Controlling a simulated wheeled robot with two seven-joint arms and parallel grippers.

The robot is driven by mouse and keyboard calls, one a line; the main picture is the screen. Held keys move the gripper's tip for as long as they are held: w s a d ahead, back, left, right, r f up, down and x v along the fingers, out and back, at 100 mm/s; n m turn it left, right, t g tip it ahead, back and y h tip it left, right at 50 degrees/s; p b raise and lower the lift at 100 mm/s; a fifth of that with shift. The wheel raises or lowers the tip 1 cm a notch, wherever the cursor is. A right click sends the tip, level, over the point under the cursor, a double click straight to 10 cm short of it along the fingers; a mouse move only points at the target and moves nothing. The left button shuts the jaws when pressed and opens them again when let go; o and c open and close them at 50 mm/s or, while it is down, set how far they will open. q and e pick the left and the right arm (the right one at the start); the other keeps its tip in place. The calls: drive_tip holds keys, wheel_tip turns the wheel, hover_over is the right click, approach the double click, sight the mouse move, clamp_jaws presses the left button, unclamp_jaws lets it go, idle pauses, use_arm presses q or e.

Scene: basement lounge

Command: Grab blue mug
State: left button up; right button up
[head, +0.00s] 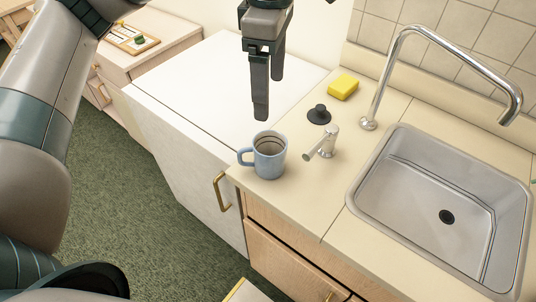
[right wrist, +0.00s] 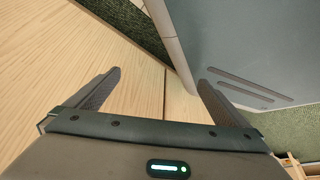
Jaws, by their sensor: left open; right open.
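The blue mug (head: 268,156) stands upright on the cream counter, near its left front corner, with its handle to the left. My left gripper (head: 267,95) is in the head view, pointing down above and just behind the mug; its fingers are open and apart from the mug. My right gripper (right wrist: 158,85) shows in the right wrist view, with its two fingers spread and nothing between them. The mug is not in the right wrist view.
A metal sink (head: 440,205) with a tall faucet (head: 378,85) is on the right. The white cabinet top (head: 200,85) is clear.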

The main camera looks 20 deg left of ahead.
use_arm(q)
drive_tip(key=p, duration=0.4)
approach(268, 145)
drive_tip(key=s, duration=0.1)
drive_tip(key=s+d, duration=0.1)
drive_tip(key=s+f, duration=0.1)
drive_tip(key=shift+s+d, duration=0.2)
drive_tip(key=shift+s, duration=0.05)
use_arm(e)
drive_tip(key=s+d+g+h, duration=0.1)
drive_tip(key=s+d+g, duration=0.2)
drive_tip(key=s, duration=1.1)
drive_tip(key=shift+d+f+g, duration=0.4)
drive_tip(key=shift+d+f, duration=0.05)
drive_tip(key=shift+d, duration=0.8)
drive_tip(key=shift+r, duration=0.1)
use_arm(q)
drive_tip(key=shift+a+f+p, duration=0.1)
drive_tip(key=shift+f+p, duration=0.4)
drive_tip(key=shift+p, duration=0.05)
wheel_tip(268, 145, down, 3)
drive_tip(key=shift+w+a+r+p, duration=0.1)
drive_tip(key=shift+w+a+p, duration=0.05)
drive_tip(key=shift+p, duration=0.75)
drive_tip(key=shift+f, duration=0.75)
use_arm(e)
wheel_tip(268, 145, up, 3)
drive_tip(key=shift+f, duration=0.1)
